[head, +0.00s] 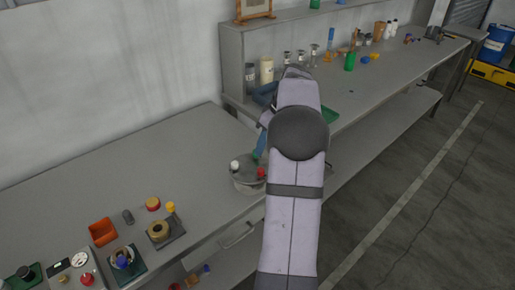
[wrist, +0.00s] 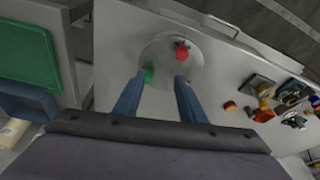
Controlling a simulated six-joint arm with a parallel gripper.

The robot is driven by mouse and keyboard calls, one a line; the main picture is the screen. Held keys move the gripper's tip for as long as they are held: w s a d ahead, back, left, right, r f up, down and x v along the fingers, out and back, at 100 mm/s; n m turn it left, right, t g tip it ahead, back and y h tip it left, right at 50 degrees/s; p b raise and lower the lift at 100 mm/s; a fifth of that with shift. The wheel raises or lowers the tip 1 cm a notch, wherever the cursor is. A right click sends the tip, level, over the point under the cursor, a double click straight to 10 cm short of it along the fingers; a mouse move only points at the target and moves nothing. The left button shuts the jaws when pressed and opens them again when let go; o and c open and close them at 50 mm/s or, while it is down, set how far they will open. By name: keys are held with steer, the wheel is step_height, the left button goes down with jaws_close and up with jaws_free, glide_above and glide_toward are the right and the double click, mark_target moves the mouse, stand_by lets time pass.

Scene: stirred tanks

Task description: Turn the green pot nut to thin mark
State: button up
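A round grey pot (head: 246,184) stands on the bench, partly hidden by my arm in the head view. Its round top also shows in the wrist view (wrist: 165,58). The green pot nut (wrist: 149,75) is at the pot's edge, by the tip of the left finger; it shows small in the head view (head: 256,154). A red knob (wrist: 182,53) and a white knob (head: 234,165) are also on the pot. My gripper (wrist: 160,77) has its two blue fingers apart, with nothing clearly held between them. I cannot tell whether a finger touches the nut. No thin mark can be made out.
An orange bin (head: 103,232), a brass-coloured part on a plate (head: 159,230) and several small items lie on the near bench. A raised bench behind holds bottles and a green cup (head: 350,61). A green tray (wrist: 28,48) is left in the wrist view.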

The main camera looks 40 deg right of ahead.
steer(key=shift+m+t+h, duration=0.4)
steer(key=shift+m+t, duration=0.1)
steer(key=shift+t, duration=0.1)
steer(key=shift+w+d+f+p, duration=0.15)
steer(key=shift+w+f+p, duration=0.2)
steer(key=shift+w+f, duration=0.6)
steer(key=shift+w+d+f+p, duration=0.2)
steer(key=shift+w+f+p, duration=0.15)
steer(key=shift+w+f, duration=0.55)
steer(key=shift+w+d+f+p, duration=0.15)
steer(key=shift+w+f+p, duration=0.2)
steer(key=shift+w+f, duration=0.6)
steer(key=shift+s+f, duration=0.15)
steer(key=shift+s, duration=0.05)
jaws_close()
